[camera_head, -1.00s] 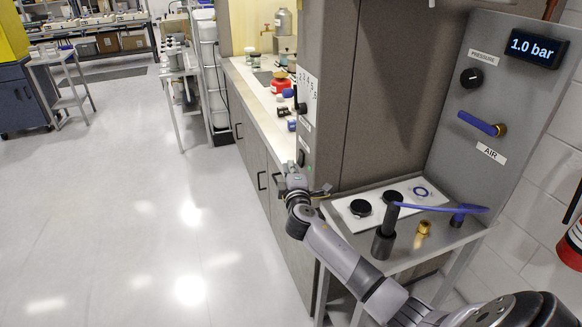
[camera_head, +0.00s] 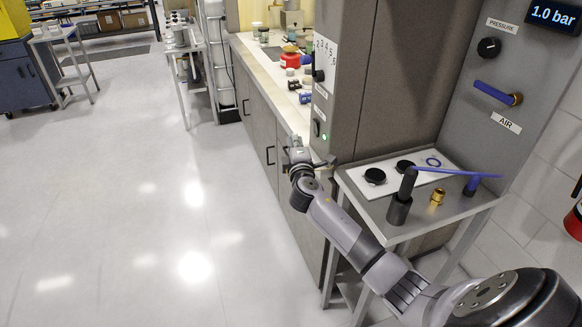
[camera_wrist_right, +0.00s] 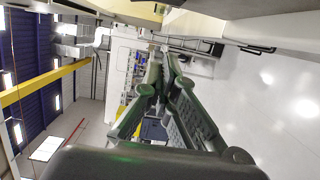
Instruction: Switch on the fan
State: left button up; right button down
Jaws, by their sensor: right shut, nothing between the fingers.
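The control panel (camera_head: 322,85) is on the front post of the fume hood, with a numbered dial (camera_head: 318,76) and a dark switch (camera_head: 316,128) below it. A small green light (camera_head: 324,137) glows beside the switch. My right gripper (camera_head: 297,150) is just below and left of the switch, seemingly apart from it. In the wrist view its fingers (camera_wrist_right: 170,62) are shut together with nothing between them. The panel and switch cannot be made out in the wrist view. My left gripper is not in view.
A small metal table (camera_head: 450,215) on the right holds a white plate with black caps, a dark post and a brass fitting. Behind it are a blue air valve handle (camera_head: 493,92) and a 1.0 bar display (camera_head: 553,14).

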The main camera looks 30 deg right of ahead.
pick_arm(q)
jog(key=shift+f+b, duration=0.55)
pick_arm(e)
jog(key=v, duration=1)
jog(key=shift+d+f, duration=0.3)
jog(key=shift+s, duration=0.1)
